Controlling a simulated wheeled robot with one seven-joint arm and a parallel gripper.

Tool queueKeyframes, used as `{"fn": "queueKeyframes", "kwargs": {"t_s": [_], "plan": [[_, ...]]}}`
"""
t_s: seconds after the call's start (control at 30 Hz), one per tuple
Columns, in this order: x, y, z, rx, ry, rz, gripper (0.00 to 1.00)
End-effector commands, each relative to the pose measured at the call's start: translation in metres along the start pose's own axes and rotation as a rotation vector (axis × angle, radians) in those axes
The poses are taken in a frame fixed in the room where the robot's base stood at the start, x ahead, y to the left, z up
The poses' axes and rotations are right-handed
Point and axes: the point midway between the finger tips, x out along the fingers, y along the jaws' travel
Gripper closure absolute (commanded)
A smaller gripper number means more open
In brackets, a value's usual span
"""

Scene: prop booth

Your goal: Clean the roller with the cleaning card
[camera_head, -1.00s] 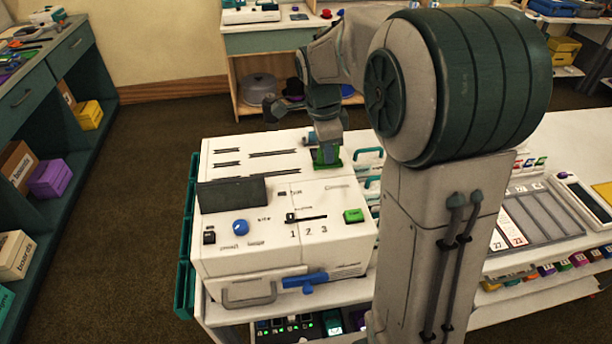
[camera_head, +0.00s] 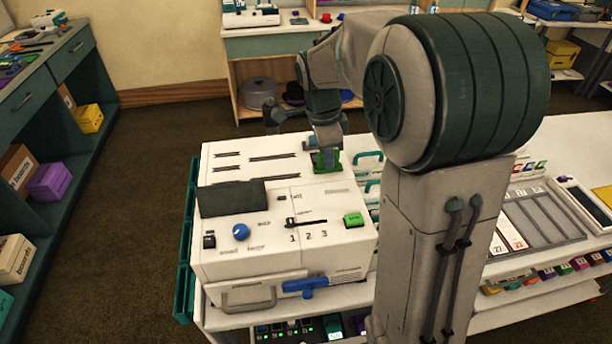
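A white box-shaped machine (camera_head: 225,262) stands on the white table, with a dark panel, a blue knob (camera_head: 240,232), a slider marked 1 2 3, a green button (camera_head: 353,219) and a blue lever (camera_head: 308,284) on its front. My gripper (camera_head: 327,157) points down at the back right of the machine's top, at a small green part (camera_head: 327,167). I cannot tell whether the green part belongs to the machine or is held, nor whether my fingers are open. I cannot make out the roller or the cleaning card for certain.
My arm hides the table right of the machine. Teal handles (camera_head: 368,158) stand close to the gripper's right. Further right are a grey tray with cards (camera_head: 540,217) and a dark-screened device (camera_head: 583,206). Open floor lies left, before a green bench (camera_head: 78,52).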

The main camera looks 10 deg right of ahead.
Motion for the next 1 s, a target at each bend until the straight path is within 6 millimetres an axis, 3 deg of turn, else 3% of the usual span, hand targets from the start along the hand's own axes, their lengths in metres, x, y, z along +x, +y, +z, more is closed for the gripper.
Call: {"fn": "queueKeyframes", "kwargs": {"t_s": [1.0], "plan": [[-0.045, -0.001, -0.005, 0.000, 0.000, -0.006, 1.00]]}}
